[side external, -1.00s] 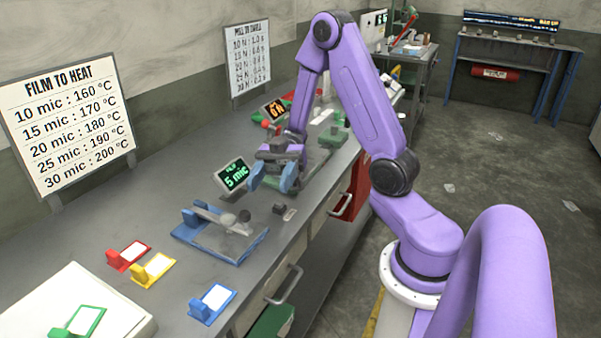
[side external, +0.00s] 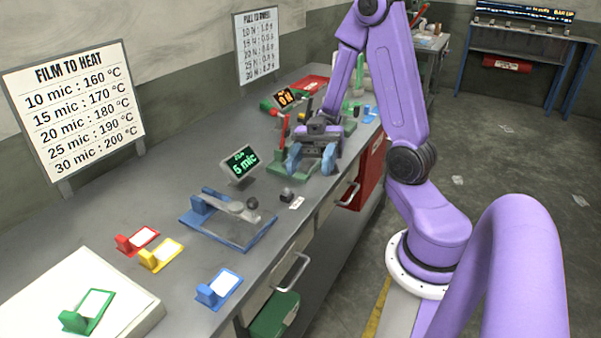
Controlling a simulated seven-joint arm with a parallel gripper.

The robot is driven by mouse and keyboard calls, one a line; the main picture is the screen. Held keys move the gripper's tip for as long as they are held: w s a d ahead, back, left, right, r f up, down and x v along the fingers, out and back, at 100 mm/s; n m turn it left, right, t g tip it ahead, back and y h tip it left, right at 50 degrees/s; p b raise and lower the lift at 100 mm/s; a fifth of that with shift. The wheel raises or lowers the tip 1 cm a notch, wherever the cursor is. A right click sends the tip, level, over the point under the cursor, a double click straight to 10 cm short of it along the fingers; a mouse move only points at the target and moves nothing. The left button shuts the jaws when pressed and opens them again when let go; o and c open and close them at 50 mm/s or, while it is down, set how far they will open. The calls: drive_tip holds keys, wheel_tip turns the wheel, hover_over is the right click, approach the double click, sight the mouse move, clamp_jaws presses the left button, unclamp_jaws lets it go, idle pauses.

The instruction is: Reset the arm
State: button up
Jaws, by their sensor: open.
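My purple arm reaches over the grey bench from the right. My gripper (side external: 312,162) hangs low over the bench's right-hand edge, to the right of the green-lit display. Its two blue fingers are apart, and I see nothing held between them. A green base (side external: 290,172) with a red upright part (side external: 284,128) stands at the gripper, partly hidden by it; I cannot tell whether they touch.
The display (side external: 239,164) reads "5 mic". Red (side external: 139,240), yellow (side external: 162,254) and blue (side external: 220,288) frames lie nearer; a green frame (side external: 88,313) is on a white box (side external: 130,292).

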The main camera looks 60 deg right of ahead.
drive_tip(key=s+d+f+m+g+h, duration=0.1)
drive_tip(key=s+f+g+h, duration=0.1)
drive_tip(key=s+f+h, duration=0.45)
drive_tip(key=s+f+m+g+h, duration=0.15)
drive_tip(key=s+h, duration=0.25)
drive_tip(key=h, duration=0.5)
drive_tip(key=shift+w+a+r+m+t+h, duration=0.25)
drive_tip(key=shift+w+a+m+t, duration=0.4)
drive_tip(key=shift+t, duration=0.8)
drive_tip(key=shift+w+a+r+m+t+h, duration=0.1)
drive_tip(key=shift+w+a+m+t+h, duration=0.15)
drive_tip(key=shift+m+t, duration=0.9)
drive_tip(key=shift+w+a+r+m+t+h, duration=0.25)
drive_tip(key=shift+w+a+m+t, duration=0.25)
drive_tip(key=shift+t, duration=1.25)
drive_tip(key=shift+d, duration=0.15)
